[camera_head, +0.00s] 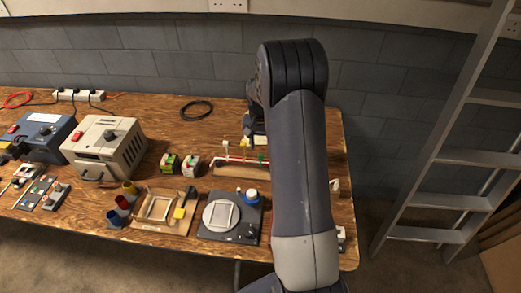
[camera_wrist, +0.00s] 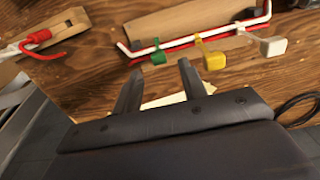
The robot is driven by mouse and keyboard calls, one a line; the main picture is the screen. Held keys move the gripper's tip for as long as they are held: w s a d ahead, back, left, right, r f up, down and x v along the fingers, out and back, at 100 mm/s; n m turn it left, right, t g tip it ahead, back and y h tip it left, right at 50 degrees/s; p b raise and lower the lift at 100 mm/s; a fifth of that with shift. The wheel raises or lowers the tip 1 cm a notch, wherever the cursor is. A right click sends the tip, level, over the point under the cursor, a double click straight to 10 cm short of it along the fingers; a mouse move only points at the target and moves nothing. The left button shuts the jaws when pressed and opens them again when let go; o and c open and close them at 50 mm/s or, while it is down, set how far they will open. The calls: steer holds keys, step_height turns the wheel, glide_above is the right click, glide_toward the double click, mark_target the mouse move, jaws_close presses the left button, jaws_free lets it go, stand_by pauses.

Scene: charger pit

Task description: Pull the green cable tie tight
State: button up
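The green cable tie (camera_wrist: 157,56) hangs from a red and white cable bundle (camera_wrist: 180,43) along a wooden board (camera_wrist: 168,22). It also shows in the head view (camera_head: 262,158), near the right end of the bundle. A yellow tie (camera_wrist: 213,58) and a white tie (camera_wrist: 272,46) sit along the same bundle. My gripper (camera_wrist: 160,84) is open, its two dark fingers apart and pointing toward the bundle. The green tab shows beyond the gap between the fingertips, apart from both. In the head view my arm hides part of the gripper and of the bench.
A red hooked piece (camera_wrist: 40,40) lies at the left in the wrist view. A dark cable coil (camera_head: 196,109) lies at the back of the bench. A beige charger (camera_head: 104,147) and a turntable-like plate (camera_head: 243,228) stand on it. A ladder (camera_head: 440,160) leans right.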

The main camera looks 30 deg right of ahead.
mark_target(261, 154)
steer(key=shift+s+f, duration=0.1)
steer(key=shift+f, duration=1.75)
steer(key=shift+c, duration=0.6)
jaws_close()
